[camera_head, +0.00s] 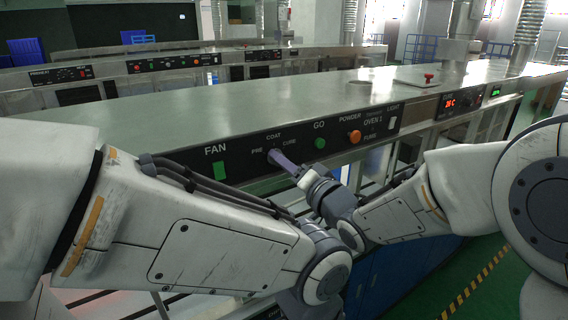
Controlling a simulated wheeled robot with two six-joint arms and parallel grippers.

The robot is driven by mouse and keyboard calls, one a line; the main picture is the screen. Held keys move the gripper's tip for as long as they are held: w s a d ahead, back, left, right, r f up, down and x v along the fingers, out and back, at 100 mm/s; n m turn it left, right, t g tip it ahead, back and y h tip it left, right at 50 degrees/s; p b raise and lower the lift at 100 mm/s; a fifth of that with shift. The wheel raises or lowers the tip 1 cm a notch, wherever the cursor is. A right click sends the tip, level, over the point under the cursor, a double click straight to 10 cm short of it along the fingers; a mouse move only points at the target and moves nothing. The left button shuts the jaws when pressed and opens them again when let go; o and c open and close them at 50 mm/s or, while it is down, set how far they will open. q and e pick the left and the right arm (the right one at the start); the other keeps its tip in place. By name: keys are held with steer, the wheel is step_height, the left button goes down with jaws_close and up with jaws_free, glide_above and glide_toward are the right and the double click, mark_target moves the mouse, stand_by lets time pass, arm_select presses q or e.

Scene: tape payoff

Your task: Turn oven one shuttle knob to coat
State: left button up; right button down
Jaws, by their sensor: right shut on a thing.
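The shuttle knob is on the black oven one panel (336,122), under the label COAT and between PRE and CURE. My right gripper (277,156) reaches up to the knob from the lower right and is shut on it. The fingers cover the knob, so which mark it points to cannot be told. My left arm crosses the lower left and middle of the view, and its gripper is not in view.
A red button (428,77) stands on the metal top (250,105). Red displays (450,102) sit at the right.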

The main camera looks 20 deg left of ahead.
steer(key=shift+r, duration=0.15)
steer(key=c, duration=0.5)
jaws_free()
steer(key=shift+a, duration=0.1)
steer(key=b+v, duration=0.4)
steer(key=v, duration=0.6)
steer(key=shift+s+d, duration=0.2)
steer(key=shift+d, duration=0.05)
